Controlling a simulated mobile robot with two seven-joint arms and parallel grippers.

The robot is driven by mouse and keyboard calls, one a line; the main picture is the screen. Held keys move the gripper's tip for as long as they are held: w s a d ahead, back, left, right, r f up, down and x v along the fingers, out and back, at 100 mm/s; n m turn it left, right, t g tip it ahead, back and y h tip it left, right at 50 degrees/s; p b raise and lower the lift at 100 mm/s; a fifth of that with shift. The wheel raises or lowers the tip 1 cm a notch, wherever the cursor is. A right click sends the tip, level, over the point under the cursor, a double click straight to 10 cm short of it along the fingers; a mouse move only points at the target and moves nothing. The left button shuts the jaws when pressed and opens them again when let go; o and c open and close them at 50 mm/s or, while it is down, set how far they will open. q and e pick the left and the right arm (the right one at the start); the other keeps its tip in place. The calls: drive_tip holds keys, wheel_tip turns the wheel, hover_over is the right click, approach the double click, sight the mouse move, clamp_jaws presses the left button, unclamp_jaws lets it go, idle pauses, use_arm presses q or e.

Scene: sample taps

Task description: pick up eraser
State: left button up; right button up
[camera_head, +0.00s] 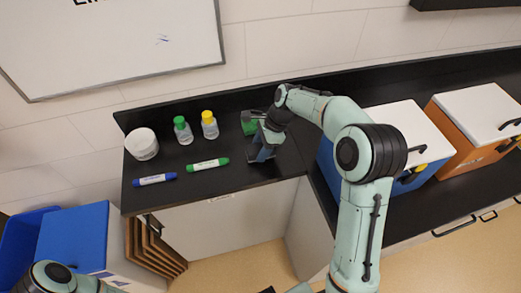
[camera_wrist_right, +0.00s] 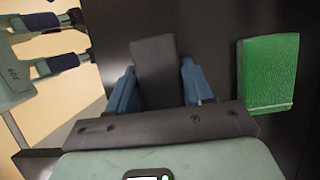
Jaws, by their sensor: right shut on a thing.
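The eraser (camera_wrist_right: 154,62) is a dark grey block in the right wrist view. It sits between the blue fingers of my right gripper (camera_wrist_right: 160,88), which is shut on it. In the head view my right gripper (camera_head: 262,153) points down at the black counter, near its front edge and right of the green marker. The eraser is mostly hidden there by the fingers and wrist. I cannot tell whether it touches the counter. My left gripper is out of view; only part of my left arm shows at the bottom left.
A green block (camera_wrist_right: 268,74) lies right of the gripper in the wrist view. On the black counter (camera_head: 225,182) are a green marker (camera_head: 208,164), a blue marker (camera_head: 155,180), a white jar (camera_head: 142,144), and green-capped (camera_head: 183,130) and yellow-capped (camera_head: 209,125) bottles. Boxes stand at right.

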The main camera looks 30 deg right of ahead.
sight(260, 147)
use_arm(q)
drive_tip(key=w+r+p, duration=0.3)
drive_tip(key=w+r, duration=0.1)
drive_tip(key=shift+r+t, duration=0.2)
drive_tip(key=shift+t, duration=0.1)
use_arm(e)
wheel_tip(260, 147, up, 19)
drive_tip(key=shift+f, duration=0.1)
